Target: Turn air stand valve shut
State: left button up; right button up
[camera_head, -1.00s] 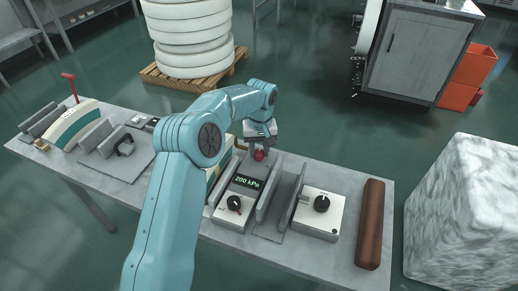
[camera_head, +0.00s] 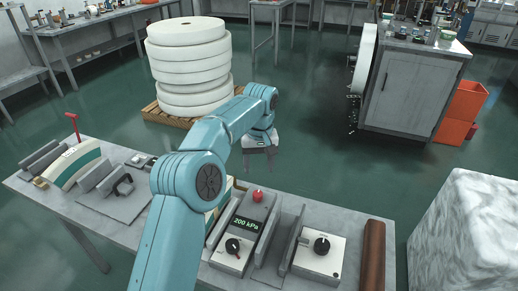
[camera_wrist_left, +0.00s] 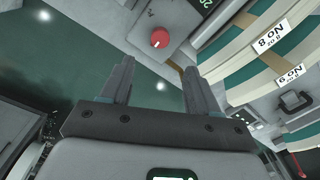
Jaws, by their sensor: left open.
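The air stand (camera_head: 227,259) is a grey and white box on the bench with a green display reading 200 kPa and a black dial on its front. Its red valve knob (camera_head: 258,195) stands on top at the rear; it also shows in the left wrist view (camera_wrist_left: 160,39). My left gripper (camera_head: 259,168) is open and empty, above and behind the knob and apart from it. In the left wrist view its two fingers (camera_wrist_left: 157,80) point toward the stand, with the knob beyond their tips. My right gripper does not show.
A second box with a black dial (camera_head: 319,252) and a brown roll (camera_head: 372,254) lie to the right on the bench (camera_head: 130,229). Numbered striped rolls (camera_wrist_left: 265,45) stand beside the air stand.

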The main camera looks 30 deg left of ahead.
pick_arm(q)
notch_tip(320, 180, up, 5)
jog(key=shift+r+p, duration=0.2)
jog(key=shift+p, duration=0.45)
jog(key=shift+s, duration=0.1)
